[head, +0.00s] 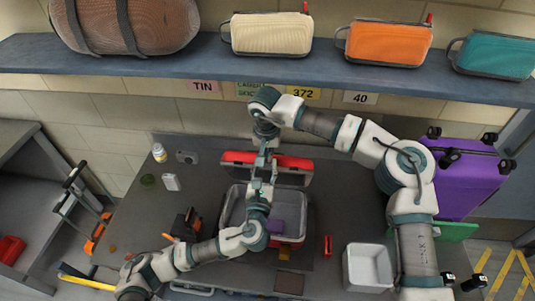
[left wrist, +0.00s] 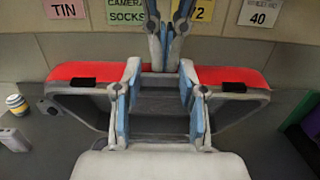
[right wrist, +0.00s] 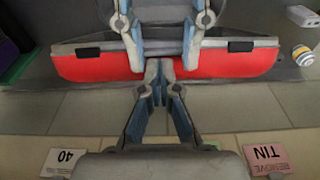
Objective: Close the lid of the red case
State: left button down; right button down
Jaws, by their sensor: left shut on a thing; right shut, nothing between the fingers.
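The red case's lid (head: 292,163) stands raised at the back of its open grey base (head: 232,208). Its red outer face shows in the right wrist view (right wrist: 95,66). My left gripper (head: 263,183) is in front of the lid, its fingers spread; in the left wrist view (left wrist: 162,80) the lid shows between and beside them. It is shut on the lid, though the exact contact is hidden. My right gripper (head: 264,150) is behind the lid, fingertips together and empty, close to the lid's edge in the right wrist view (right wrist: 160,68). I cannot tell whether it touches.
A white bin (head: 367,268) stands to the right, a red item (head: 327,246) between. A bottle (head: 159,152) and white box (head: 170,182) stand at the left. A purple suitcase (head: 455,178) stands at the right. A shelf (head: 200,62) crosses above.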

pick_arm(q)
jog(key=shift+f, duration=0.35)
jog(key=shift+w+a, duration=0.1)
jog(key=shift+w, duration=0.05)
pick_arm(e)
jog(key=shift+s+a+f, duration=0.25)
jog(key=shift+s+f, duration=0.05)
jog(key=shift+s, duration=0.4)
pick_arm(q)
jog(key=shift+a+r, duration=0.1)
jog(key=shift+a, duration=0.05)
pick_arm(e)
jog(key=shift+s+a, duration=0.2)
pick_arm(q)
jog(key=c, duration=0.7)
grip_release()
jog(key=shift+c, duration=0.2)
jog(key=shift+o, duration=0.5)
jog(key=shift+d, duration=0.2)
pick_arm(e)
jog(key=shift+w+d, duration=0.15)
jog(key=shift+d, duration=0.1)
